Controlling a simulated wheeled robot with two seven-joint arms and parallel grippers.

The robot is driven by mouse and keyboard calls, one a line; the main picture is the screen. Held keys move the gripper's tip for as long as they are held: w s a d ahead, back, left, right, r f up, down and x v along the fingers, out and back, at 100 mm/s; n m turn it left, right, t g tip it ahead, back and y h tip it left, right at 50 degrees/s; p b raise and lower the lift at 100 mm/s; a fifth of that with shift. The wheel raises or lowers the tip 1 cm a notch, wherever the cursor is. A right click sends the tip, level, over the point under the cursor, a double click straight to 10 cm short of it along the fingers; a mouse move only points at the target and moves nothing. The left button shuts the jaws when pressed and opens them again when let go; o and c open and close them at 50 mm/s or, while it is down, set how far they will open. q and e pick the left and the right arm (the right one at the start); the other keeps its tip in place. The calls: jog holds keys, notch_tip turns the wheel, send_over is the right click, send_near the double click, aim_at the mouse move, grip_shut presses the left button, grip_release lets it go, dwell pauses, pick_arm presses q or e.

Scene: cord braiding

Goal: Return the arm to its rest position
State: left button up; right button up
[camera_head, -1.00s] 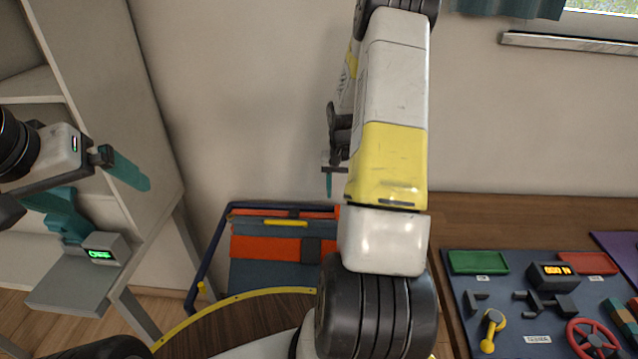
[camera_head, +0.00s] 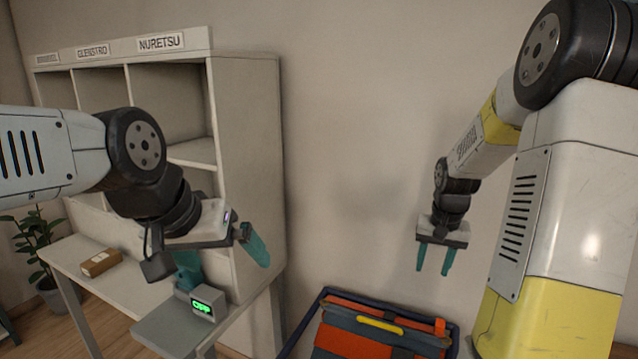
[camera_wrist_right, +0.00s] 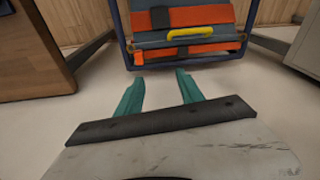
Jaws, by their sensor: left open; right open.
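My left gripper (camera_head: 222,262) has teal fingers and hangs in front of the shelf unit, above the low grey ledge; its fingers are apart. My right gripper (camera_head: 447,274) hangs in the air in front of the bare wall, fingers pointing down and apart, with nothing between them. In the right wrist view its two teal fingers (camera_wrist_right: 161,92) are spread and empty, with pale floor beyond them. No cord shows in either view now.
A shelf unit (camera_head: 243,150) with name labels stands at the left. A grey device with a green display (camera_head: 203,306) sits on its ledge. A blue-framed cart with an orange and grey case (camera_head: 372,335) is below the right gripper. A brown box (camera_head: 100,262) lies on the desk.

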jog(key=s+a+r+n+t+y, duration=0.1)
jog(key=s+a+r+n+t, duration=0.1)
jog(key=s+a+r, duration=0.5)
jog(key=s+a+r+n+t+y, duration=0.1)
jog(key=s+a+r+n+t, duration=0.1)
jog(key=s+a+r, duration=0.5)
jog(key=shift+s+r, duration=1.15)
jog(key=shift+s, duration=1.65)
